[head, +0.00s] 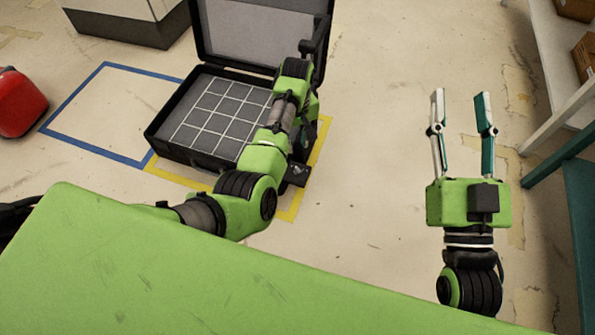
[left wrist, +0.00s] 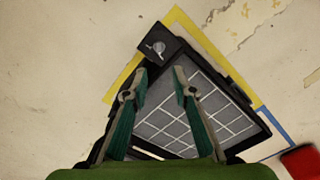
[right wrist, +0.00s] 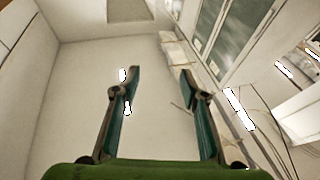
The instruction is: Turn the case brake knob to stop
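The open black case (head: 180,146) lies on the floor inside a yellow outline, its lid raised at the back. A small black brake box (head: 296,176) sits at the case's front right corner. In the left wrist view a silver brake knob (left wrist: 158,47) shows on top of this box. My left gripper (left wrist: 160,74) is open and empty above the case, with the knob just past its fingertips in the picture; it appears apart from the knob. In the head view my left arm hides most of this gripper. My right gripper (head: 461,95) is open and empty, away to the right.
The case holds a dark gridded insert (head: 225,110). A blue floor outline (head: 85,85) lies to its left, with a red object (head: 20,103) beyond. A shelf or bench (head: 565,60) stands at the right. Floor between the case and my right arm is clear.

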